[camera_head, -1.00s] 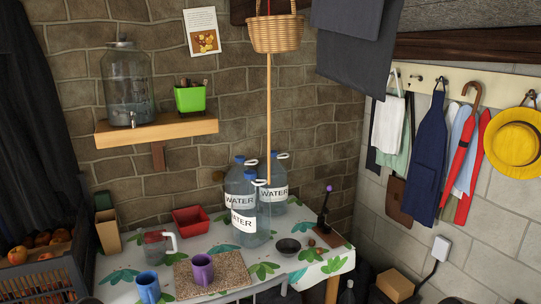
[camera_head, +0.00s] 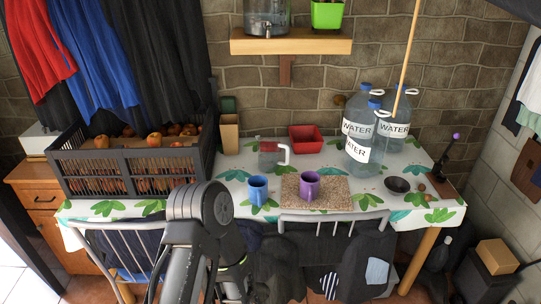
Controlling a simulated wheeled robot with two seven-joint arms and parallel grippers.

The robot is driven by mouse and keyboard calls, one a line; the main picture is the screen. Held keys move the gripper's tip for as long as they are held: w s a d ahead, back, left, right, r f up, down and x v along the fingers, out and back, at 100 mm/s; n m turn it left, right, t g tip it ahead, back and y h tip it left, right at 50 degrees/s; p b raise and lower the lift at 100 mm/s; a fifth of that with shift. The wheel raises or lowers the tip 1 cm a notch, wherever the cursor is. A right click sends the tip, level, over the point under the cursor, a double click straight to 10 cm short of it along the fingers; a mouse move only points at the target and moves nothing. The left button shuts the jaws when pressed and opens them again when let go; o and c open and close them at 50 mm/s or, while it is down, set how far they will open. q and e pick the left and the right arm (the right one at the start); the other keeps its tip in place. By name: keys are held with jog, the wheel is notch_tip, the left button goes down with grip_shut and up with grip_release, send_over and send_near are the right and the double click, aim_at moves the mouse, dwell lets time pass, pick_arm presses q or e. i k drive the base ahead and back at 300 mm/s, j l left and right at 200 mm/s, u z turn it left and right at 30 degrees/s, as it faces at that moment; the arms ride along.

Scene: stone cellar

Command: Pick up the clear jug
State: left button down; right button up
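The clear jug (camera_head: 270,155) stands upright on the cloth-covered table, left of the middle. It has a pale handle on its right side and some red at its top. A blue mug (camera_head: 258,190) and a purple mug (camera_head: 309,187) are in front of it. A dark arm link of mine rises from the bottom edge, in front of the table and left of the jug. No gripper fingers show in the view, so both grippers are out of sight. Nothing is touching the jug.
A red bowl (camera_head: 306,139) sits right of the jug, and a tan box (camera_head: 230,134) left of it. Large water bottles (camera_head: 361,148) stand farther right. A dark crate of apples (camera_head: 130,172) fills the table's left end. Chairs (camera_head: 335,217) stand at the front edge.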

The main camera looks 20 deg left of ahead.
aim_at(274, 155)
jog(key=i+l+u, duration=0.3)
jog(key=i+l, duration=0.15)
jog(key=l, duration=0.15)
jog(key=i+l+u, duration=0.35)
jog(key=l, duration=0.3)
jog(key=i+l+u, duration=0.15)
jog(key=l, duration=0.2)
jog(key=i+l+u, duration=0.15)
jog(key=l, duration=0.25)
jog(key=i+l+u, duration=0.15)
jog(key=l, duration=0.25)
jog(key=k, duration=0.05)
